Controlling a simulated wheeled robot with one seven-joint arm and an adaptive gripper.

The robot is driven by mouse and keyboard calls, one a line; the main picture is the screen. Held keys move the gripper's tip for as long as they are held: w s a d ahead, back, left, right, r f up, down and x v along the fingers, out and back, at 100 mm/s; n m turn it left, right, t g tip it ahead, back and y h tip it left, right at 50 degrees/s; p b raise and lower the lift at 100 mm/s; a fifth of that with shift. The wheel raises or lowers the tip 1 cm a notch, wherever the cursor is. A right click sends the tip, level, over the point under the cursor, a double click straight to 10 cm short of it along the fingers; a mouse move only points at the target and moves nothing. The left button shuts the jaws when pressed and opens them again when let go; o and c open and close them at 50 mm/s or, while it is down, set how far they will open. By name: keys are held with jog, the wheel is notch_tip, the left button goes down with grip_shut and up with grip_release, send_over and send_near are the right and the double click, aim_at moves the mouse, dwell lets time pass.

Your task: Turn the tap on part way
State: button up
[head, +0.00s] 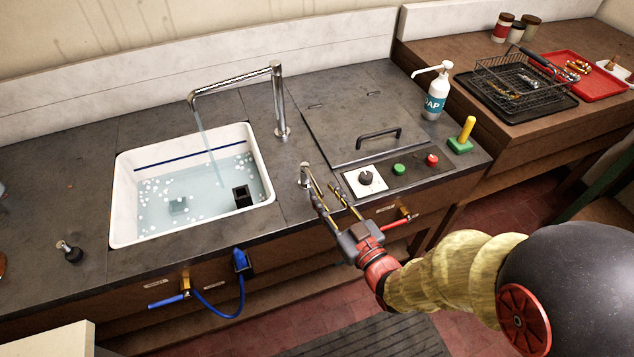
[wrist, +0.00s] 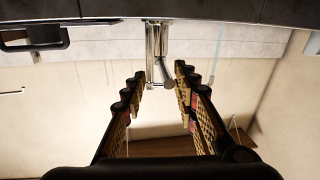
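The chrome tap (head: 277,95) stands upright behind the sink, with its spout bent left over the basin. A thin pale stream of water (head: 207,140) falls from the spout; it also shows faintly in the wrist view (wrist: 216,55). A short chrome lever post (head: 304,172) stands on the counter right of the sink. My gripper (head: 320,180) is open at this post, fingers apart. In the wrist view chrome metalwork (wrist: 153,50) lies beyond and between the fingertips (wrist: 158,76). I cannot tell whether a finger touches the lever.
The white sink (head: 127,205) holds water, bubbles and a dark block. Right of my gripper lie a dial plate (head: 365,180), green and red buttons, and a lid with a handle (head: 378,133). A soap bottle (head: 436,95) stands behind. Red (head: 395,222) and blue (head: 166,301) valve handles protrude below.

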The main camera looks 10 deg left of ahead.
jog(key=shift+v, duration=2.75)
jog(key=shift+c, duration=0.4)
